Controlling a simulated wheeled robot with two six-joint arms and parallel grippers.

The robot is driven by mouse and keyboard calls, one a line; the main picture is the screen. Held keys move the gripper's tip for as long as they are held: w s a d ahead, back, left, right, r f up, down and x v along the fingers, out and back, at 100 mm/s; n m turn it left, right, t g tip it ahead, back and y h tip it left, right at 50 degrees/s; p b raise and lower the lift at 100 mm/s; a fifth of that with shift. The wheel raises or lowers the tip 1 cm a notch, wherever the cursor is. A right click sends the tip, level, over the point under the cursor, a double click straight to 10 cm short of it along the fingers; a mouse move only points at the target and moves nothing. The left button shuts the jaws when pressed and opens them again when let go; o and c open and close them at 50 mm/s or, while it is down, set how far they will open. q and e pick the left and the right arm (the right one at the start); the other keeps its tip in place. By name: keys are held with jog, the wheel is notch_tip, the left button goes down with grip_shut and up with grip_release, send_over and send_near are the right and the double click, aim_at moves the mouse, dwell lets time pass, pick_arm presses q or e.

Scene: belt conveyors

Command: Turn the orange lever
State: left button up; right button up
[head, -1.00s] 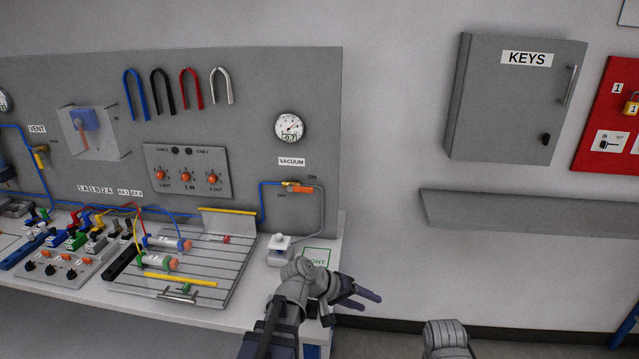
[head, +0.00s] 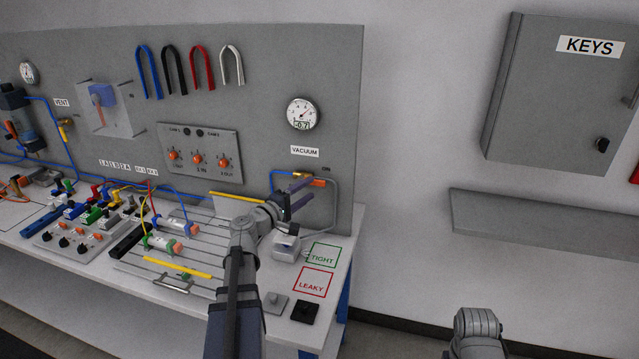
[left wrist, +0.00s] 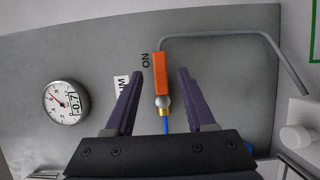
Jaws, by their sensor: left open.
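The orange lever (head: 318,183) is on the valve under the VACUUM label on the grey panel. It points right, beside the word ON. My left gripper (head: 297,203) is open in front of the panel, just below and left of the lever's end. In the left wrist view the orange lever (left wrist: 160,76) lies between the two spread dark fingers of my left gripper (left wrist: 161,74), with a gap on both sides. Its brass pivot and blue hose show below it. How far the fingertips are from the panel is hard to tell. My right gripper is out of view.
A gauge (head: 303,113) reading -0.7 hangs above the valve. A grey hose (left wrist: 225,36) curves past the lever. Below my left gripper, a white-topped device (head: 287,246) and TIGHT and LEAKY squares (head: 313,282) are on the bench. A shelf (head: 560,225) is at right.

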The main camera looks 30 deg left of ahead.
aim_at(317, 184)
pick_arm(q)
jog(key=shift+w+d, duration=0.25)
jog(key=shift+w, duration=1.15)
jog(key=shift+w+d, duration=0.2)
jog(key=shift+w, duration=1.15)
grip_shut()
